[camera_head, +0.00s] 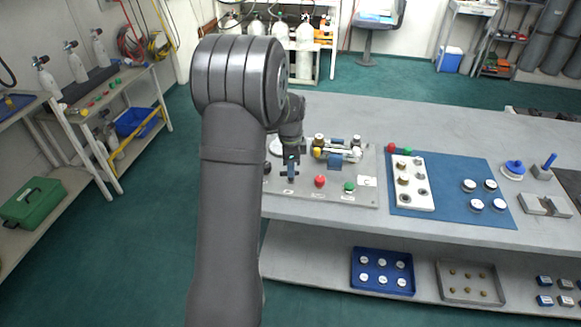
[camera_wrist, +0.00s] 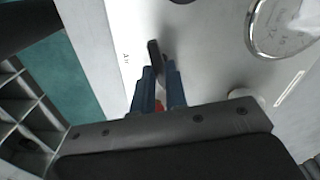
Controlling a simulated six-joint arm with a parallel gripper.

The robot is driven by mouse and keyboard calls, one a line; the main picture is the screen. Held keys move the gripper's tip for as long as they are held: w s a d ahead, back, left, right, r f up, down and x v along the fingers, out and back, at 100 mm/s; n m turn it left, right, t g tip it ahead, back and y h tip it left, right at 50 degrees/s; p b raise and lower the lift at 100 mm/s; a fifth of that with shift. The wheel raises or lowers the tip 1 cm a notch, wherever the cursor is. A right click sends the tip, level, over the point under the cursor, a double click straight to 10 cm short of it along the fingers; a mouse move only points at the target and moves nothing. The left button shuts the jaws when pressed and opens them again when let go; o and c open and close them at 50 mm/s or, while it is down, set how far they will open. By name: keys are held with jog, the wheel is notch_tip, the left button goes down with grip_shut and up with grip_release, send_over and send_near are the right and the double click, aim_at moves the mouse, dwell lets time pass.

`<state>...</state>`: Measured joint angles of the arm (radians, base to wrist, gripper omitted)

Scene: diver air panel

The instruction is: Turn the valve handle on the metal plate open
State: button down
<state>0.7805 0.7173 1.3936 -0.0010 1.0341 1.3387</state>
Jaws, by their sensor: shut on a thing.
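The grey metal plate (camera_head: 335,198) lies on the near left part of the bench top. My gripper (camera_head: 291,172) is low over the plate's left part, and the arm covers some of that side. In the wrist view, the two blue fingers of my gripper (camera_wrist: 159,88) are closed around a dark, narrow valve handle (camera_wrist: 154,52). The handle's far end sticks out beyond the fingertips, angled slightly. Its base is hidden, and the valve's position cannot be told.
A round gauge (camera_wrist: 285,25) is right of the fingers in the wrist view.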

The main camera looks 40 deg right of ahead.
jog(key=n, duration=1.3)
dwell(0.5)
jog(key=c, duration=1.5)
grip_release()
jog(key=shift+s, duration=0.1)
jog(key=shift+o, duration=0.2)
notch_tip(320, 180, up, 18)
jog(key=shift+f, duration=0.25)
jog(key=shift+f, duration=0.15)
notch_tip(320, 180, down, 17)
jog(key=shift+f, duration=0.1)
